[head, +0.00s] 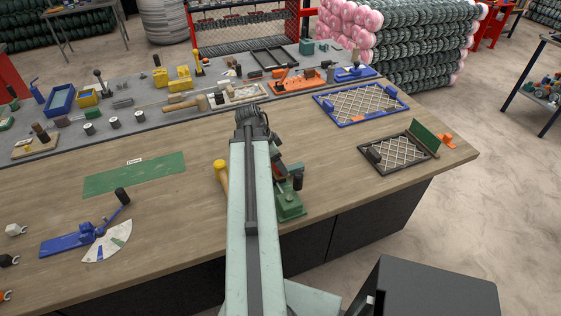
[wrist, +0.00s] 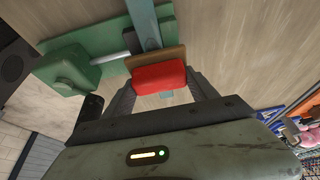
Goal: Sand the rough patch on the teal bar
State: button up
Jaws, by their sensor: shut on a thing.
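In the wrist view my gripper (wrist: 160,84) is shut on a red sanding block (wrist: 158,78) with a brown edge along its far side. The teal bar (wrist: 145,26) runs from the top of the wrist view and passes behind the block. I cannot tell whether the block touches the bar. A green vise (wrist: 78,68) with a metal rod stands beside the bar. The vise also shows in the head view (head: 290,206), partly behind my arm. The rough patch cannot be made out; the block hides part of the bar.
A yellow-headed mallet (head: 220,172) lies just left of my arm. A green mat (head: 135,173) and a blue lever tool with a dial (head: 70,243) lie farther left. Framed mesh panels (head: 362,103) lie to the right. Many tools crowd the grey back strip.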

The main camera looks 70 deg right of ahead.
jog(key=shift+w+a+f, duration=0.2)
jog(key=shift+w+a, duration=0.75)
jog(key=shift+w, duration=0.05)
jog(key=shift+w+a+r, duration=0.2)
jog(key=shift+w+a, duration=0.75)
jog(key=shift+w, duration=0.2)
jog(key=shift+f, duration=0.15)
jog(key=shift+s+d, duration=0.5)
jog(key=shift+s, duration=0.05)
jog(key=shift+s+d, duration=1.4)
jog(key=shift+s, duration=0.3)
jog(key=shift+s+d, duration=0.55)
jog(key=shift+s, duration=0.05)
